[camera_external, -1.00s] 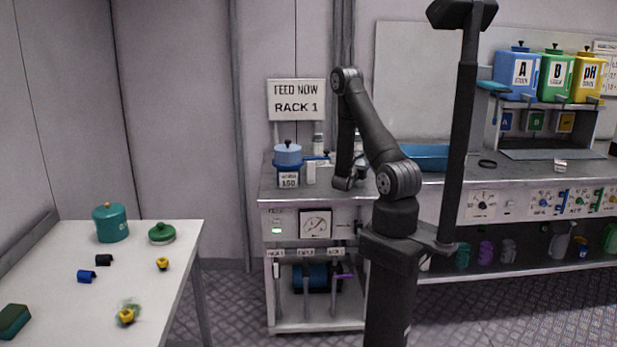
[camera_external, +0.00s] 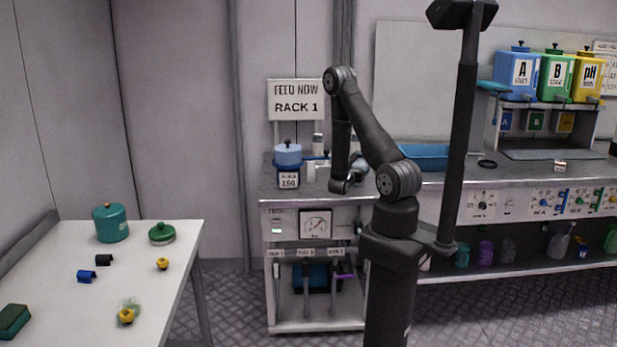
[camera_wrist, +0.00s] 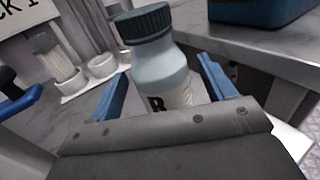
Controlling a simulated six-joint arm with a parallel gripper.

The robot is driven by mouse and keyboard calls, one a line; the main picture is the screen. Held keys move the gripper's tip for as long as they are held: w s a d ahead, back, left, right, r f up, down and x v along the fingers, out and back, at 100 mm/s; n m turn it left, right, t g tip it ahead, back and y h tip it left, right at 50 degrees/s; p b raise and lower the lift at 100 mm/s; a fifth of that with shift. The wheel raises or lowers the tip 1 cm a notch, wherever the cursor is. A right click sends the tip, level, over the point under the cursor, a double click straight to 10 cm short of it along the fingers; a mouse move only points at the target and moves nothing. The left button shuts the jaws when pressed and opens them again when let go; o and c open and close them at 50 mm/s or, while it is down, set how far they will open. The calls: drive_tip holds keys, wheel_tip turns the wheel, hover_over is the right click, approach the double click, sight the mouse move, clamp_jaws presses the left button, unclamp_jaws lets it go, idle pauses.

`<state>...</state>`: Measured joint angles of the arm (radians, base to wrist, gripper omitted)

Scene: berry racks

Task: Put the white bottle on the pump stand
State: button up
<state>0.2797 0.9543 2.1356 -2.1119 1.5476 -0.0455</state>
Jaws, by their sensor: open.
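The white bottle (camera_wrist: 165,75) with a dark green ribbed cap stands between the blue fingers of my gripper (camera_wrist: 163,88) in the wrist view. A dark letter shows on its label; its lower part is hidden behind my gripper. My gripper is open around the bottle, and I cannot tell whether either finger touches it. In the external view my arm hides most of the gripper and I cannot make out the bottle. I cannot tell for sure which fixture is the pump stand. A blue-lidded unit marked 150 (camera_external: 289,180) stands on the left of the rack top.
A blue tray (camera_external: 428,152) is on the counter right of my arm, and shows close by in the wrist view (camera_wrist: 262,10). White cups (camera_wrist: 101,66) and a brush (camera_wrist: 55,57) stand left of the bottle. A white table (camera_external: 60,270) at left holds a teal pot (camera_external: 110,224).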

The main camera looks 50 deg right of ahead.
drive_tip(key=shift+o, duration=0.4)
drive_tip(key=v, duration=0.8)
drive_tip(key=shift+s+a, duration=0.1)
drive_tip(key=a, duration=0.1)
drive_tip(key=a+f, duration=0.1)
drive_tip(key=a, duration=0.1)
drive_tip(key=s+a+f, duration=0.1)
drive_tip(key=shift+a, duration=0.25)
drive_tip(key=x, duration=1.1)
drive_tip(key=shift+s+d+f, duration=0.1)
drive_tip(key=shift+f, duration=0.15)
drive_tip(key=shift+f+x, duration=0.1)
drive_tip(key=shift+x, duration=1.2)
drive_tip(key=shift+f+x, duration=0.15)
drive_tip(key=shift+x, duration=1.15)
drive_tip(key=c, duration=1.4)
drive_tip(key=shift+r, duration=0.1)
